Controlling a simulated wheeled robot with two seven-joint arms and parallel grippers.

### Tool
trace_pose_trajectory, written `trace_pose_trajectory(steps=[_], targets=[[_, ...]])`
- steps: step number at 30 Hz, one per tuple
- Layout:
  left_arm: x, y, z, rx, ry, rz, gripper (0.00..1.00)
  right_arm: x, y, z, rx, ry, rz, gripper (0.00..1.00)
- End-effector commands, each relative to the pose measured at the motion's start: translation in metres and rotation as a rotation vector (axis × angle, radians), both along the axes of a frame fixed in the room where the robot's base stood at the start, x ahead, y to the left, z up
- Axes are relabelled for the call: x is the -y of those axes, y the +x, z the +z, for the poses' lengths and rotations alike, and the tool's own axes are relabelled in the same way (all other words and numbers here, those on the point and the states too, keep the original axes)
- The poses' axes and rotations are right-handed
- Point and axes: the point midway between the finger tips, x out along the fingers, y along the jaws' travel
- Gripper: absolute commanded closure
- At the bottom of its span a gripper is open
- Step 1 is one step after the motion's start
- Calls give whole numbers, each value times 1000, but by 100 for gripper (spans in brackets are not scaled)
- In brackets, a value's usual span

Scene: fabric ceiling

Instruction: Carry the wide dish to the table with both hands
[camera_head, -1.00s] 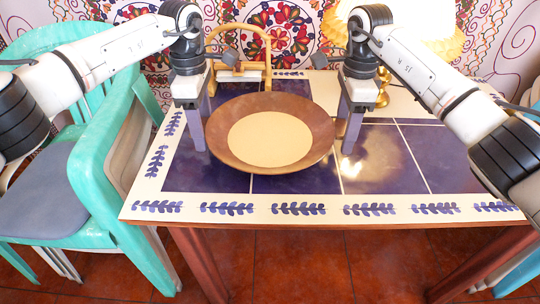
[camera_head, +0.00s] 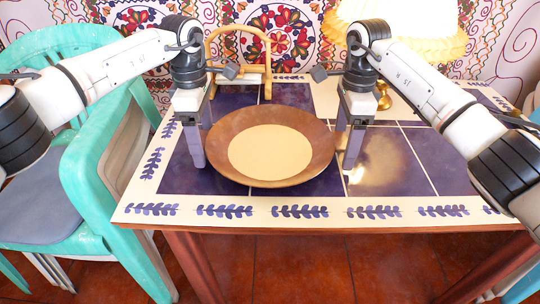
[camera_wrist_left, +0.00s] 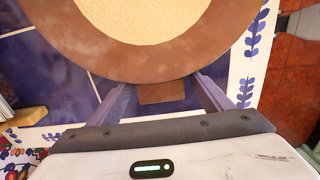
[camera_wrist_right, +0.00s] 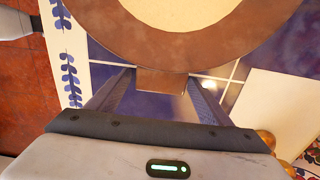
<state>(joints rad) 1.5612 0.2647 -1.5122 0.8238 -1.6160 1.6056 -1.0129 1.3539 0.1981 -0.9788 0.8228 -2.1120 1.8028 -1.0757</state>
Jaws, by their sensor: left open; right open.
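The wide dish (camera_head: 318,143) is brown with a pale round inside. It appears to rest level on the blue-tiled table (camera_head: 400,212). My left gripper (camera_head: 203,142) is at the dish's left rim and my right gripper (camera_head: 347,145) is at its right rim. Both are open, pointing down. In the left wrist view, a small brown tab (camera_wrist_left: 162,92) on the rim sits between the spread fingers, with gaps on both sides. The right wrist view shows a similar tab (camera_wrist_right: 161,81) between the right fingers, also with gaps. The underside of the dish is hidden.
A wooden arched stand (camera_head: 240,45) is behind the dish. A lamp with a pleated shade (camera_head: 400,25) and brass base (camera_head: 384,98) stands at the back right. A turquoise chair (camera_head: 90,170) is left of the table. The table's right front is clear.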

Motion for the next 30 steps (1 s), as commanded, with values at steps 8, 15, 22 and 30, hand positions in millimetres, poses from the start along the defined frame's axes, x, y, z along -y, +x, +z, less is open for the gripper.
trace_pose_trajectory(steps=[8, 15, 22, 30], targets=[[0, 1, 32, 4, 0, 0, 27, 0, 0, 0, 0, 0, 0, 27], [1, 1, 84, 4, -1, 0, 27, 0, 0, 0, 0, 0, 0, 27], [0, 0, 114, 2, 0, 0, 27, 0, 0, 0, 0, 0, 0, 27], [0, 0, 121, -1, 0, 0, 27, 0, 1, 22, 4, 0, -1, 27]])
